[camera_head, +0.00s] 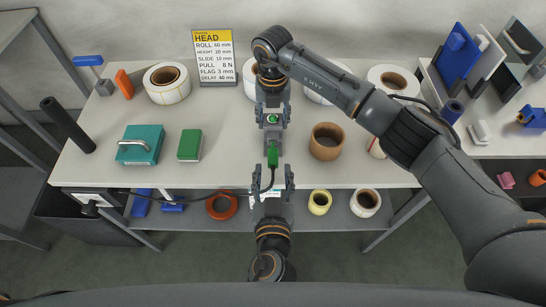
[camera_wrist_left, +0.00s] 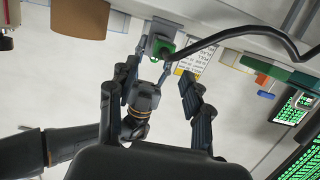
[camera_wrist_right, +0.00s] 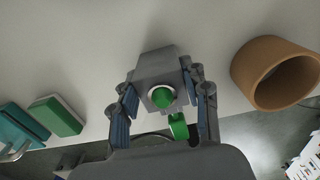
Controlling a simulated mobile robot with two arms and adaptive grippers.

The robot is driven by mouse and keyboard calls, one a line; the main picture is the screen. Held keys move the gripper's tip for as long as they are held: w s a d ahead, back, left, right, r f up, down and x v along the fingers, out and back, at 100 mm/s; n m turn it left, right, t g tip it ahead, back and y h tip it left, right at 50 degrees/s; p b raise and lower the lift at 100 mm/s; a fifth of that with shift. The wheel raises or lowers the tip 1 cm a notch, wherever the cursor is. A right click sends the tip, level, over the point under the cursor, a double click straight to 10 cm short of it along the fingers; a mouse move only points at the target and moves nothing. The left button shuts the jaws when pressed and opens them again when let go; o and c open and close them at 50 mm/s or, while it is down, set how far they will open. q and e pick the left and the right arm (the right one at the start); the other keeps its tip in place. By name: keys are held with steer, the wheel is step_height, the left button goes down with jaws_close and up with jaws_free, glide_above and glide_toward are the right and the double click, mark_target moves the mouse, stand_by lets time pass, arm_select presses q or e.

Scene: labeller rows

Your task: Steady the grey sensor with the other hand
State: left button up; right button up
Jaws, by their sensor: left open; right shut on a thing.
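The grey sensor (camera_head: 272,120) is a small block with a round green lens, held above the table's front edge. It also shows in the right wrist view (camera_wrist_right: 157,68) and the left wrist view (camera_wrist_left: 161,38). My right gripper (camera_head: 272,112) is shut on it, with a finger on each side. My left gripper (camera_head: 272,178) is open in front of the table edge, below the sensor in the head view and apart from it. A green part (camera_head: 272,156) with a black cable (camera_head: 225,194) lies between the two grippers; how it joins the sensor is unclear.
A brown roll (camera_head: 326,141) stands close right of the sensor. A green block (camera_head: 190,144) and a teal box (camera_head: 141,144) stand to the left. White label rolls (camera_head: 167,83) and a yellow sign (camera_head: 214,57) are at the back. The lower shelf holds more rolls (camera_head: 221,207).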

arm_select(q)
steer(key=shift+s+r, duration=0.25)
steer(key=shift+s, duration=0.95)
steer(key=shift+s+r, duration=0.25)
steer(key=shift+s, duration=0.9)
arm_select(e)
steer(key=o, duration=1.2)
step_height(320, 180, up, 12)
steer(key=shift+f, duration=0.1)
